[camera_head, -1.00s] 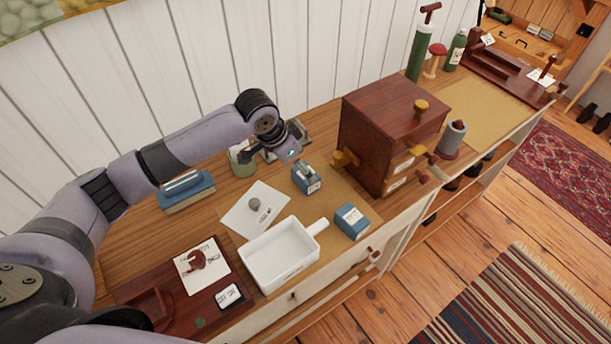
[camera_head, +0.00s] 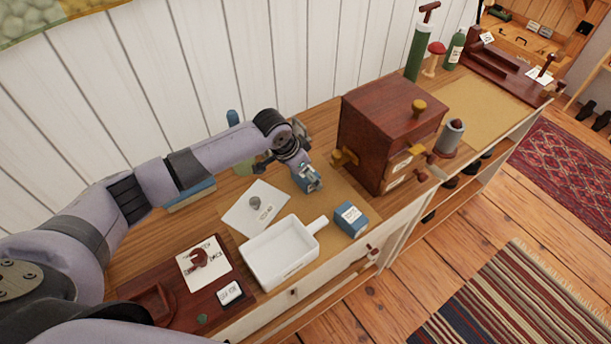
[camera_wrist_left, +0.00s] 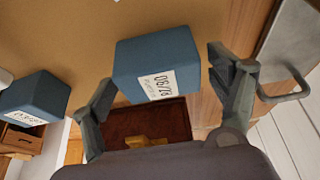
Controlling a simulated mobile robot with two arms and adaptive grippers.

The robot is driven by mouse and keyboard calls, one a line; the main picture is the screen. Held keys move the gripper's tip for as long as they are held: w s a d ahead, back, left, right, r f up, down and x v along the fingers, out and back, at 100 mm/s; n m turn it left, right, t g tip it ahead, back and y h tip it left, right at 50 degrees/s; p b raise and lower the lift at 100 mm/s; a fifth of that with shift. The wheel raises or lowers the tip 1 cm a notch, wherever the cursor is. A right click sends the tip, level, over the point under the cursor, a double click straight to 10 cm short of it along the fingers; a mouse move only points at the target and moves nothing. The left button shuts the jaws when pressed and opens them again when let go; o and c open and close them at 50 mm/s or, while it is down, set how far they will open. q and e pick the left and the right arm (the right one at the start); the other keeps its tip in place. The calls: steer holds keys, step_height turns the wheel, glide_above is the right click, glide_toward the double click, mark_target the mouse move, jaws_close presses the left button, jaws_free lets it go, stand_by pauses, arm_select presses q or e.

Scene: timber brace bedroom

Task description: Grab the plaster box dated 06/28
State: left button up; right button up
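A blue box (camera_wrist_left: 157,65) sits between the two fingers of my left gripper in the left wrist view. Its white label is upside down and appears to read 06/28. In the head view this box (camera_head: 309,183) stands on the tan mat, partly covered by my left gripper (camera_head: 306,170) just above it. The fingers are open on either side of the box, with gaps showing. A second blue box (camera_head: 351,220) stands nearer the front edge; it also shows at the left of the wrist view (camera_wrist_left: 35,96), its label hard to read. My right gripper is not in view.
A white tray (camera_head: 257,262) with a handle and a white paper (camera_head: 246,215) lie left of the boxes. A dark red wooden cabinet (camera_head: 378,125) with brass-coloured knobs stands close on the right. A white plank wall (camera_head: 260,60) is behind.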

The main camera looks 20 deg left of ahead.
arm_select(q)
steer(key=c, duration=1)
steer(key=shift+r, duration=0.1)
